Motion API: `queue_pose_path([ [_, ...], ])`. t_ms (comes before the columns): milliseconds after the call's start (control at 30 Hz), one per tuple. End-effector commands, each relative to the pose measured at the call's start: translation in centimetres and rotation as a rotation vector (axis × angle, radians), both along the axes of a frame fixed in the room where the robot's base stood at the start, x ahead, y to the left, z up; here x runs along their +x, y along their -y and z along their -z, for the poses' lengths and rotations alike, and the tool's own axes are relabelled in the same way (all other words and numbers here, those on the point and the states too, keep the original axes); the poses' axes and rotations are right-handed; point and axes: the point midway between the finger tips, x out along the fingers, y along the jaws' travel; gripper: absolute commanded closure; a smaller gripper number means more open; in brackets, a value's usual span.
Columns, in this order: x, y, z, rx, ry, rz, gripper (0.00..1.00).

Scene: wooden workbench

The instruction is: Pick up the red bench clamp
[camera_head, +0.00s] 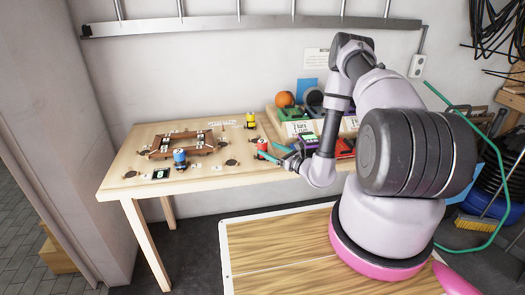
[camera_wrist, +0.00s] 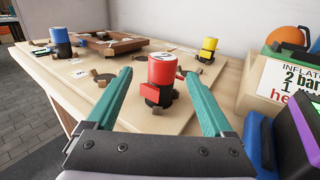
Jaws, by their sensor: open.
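The red bench clamp (camera_wrist: 162,70) has a red cylinder marked 2 on a dark base, with a red block on its front. It stands upright on the workbench and also shows in the head view (camera_head: 262,146), near the front edge. My gripper (camera_wrist: 158,84) is open, with its two teal fingers pointing towards the clamp. In the wrist view the clamp appears between and beyond the fingertips, and I see no contact. In the head view my gripper (camera_head: 269,152) is just right of the clamp.
A blue clamp (camera_head: 180,158) and a yellow clamp (camera_head: 250,120) stand on the workbench (camera_head: 130,160). Dark round recesses dot the bench.

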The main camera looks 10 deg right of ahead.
Motion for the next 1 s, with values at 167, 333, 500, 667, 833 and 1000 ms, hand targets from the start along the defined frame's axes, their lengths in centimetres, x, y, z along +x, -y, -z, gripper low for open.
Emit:
queue_pose_path([
  [167, 2.0, -1.2, 0.0, -0.002, 0.004, -0.005, 0.14],
  [333, 4.0, -2.3, 0.0, -0.001, 0.002, -0.003, 0.14],
  [500, 4.6, -2.6, 0.0, -0.001, 0.001, -0.001, 0.14],
  [667, 4.5, -2.6, 0.0, 0.0, 0.0, -0.001, 0.17],
  [833, 4.5, -2.5, 0.0, 0.0, 0.0, -0.001, 0.82],
  [1000, 4.5, -2.5, 0.0, 0.001, 0.001, -0.001, 1.0],
])
